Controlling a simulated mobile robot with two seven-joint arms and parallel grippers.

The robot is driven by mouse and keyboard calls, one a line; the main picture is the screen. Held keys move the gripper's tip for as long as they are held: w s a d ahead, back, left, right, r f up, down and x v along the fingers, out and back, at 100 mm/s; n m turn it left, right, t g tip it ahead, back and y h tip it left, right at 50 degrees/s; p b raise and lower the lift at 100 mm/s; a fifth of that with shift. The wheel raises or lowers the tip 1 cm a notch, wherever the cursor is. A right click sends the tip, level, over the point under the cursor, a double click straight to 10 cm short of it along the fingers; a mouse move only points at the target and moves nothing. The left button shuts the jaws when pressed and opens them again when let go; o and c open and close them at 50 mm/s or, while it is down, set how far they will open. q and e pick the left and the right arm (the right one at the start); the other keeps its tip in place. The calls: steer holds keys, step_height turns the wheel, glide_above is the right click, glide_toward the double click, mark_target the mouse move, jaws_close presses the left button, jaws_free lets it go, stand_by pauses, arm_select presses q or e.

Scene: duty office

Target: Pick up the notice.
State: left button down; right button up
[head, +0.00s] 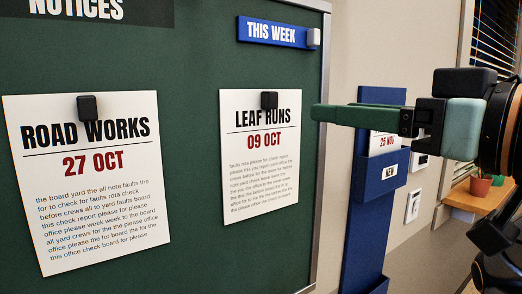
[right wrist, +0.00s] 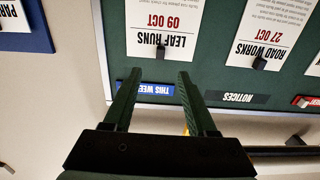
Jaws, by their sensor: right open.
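A white notice reading "ROAD WORKS 27 OCT" (head: 92,178) hangs under a black clip on the green board. A second notice, "LEAF RUNS 09 OCT" (head: 260,165), hangs to its right under another black clip (head: 269,100). A third notice, "25 NOV" (head: 384,143), shows partly in a blue holder marked "NEW"; my right gripper hides its top. My right gripper (head: 316,112) is open and empty, pointing left, right of the leaf runs notice. In the right wrist view its spread fingers (right wrist: 153,80) lie below the upside-down leaf runs notice (right wrist: 163,28). My left gripper is out of view.
The green board (head: 190,240) has a metal frame edge (head: 322,190). A blue "THIS WEEK" label (head: 272,31) with a white clip sits above the leaf runs notice. The blue holder (head: 362,235) stands right of the board. A wooden shelf (head: 480,198) with a small pot is farther right.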

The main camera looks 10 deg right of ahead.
glide_toward(274, 102)
steer(key=x, duration=0.4)
steer(key=p+x, duration=0.2)
steer(key=x, duration=0.2)
steer(key=shift+w+a, duration=0.1)
steer(key=shift+w, duration=0.3)
jaws_close()
stand_by(0.4)
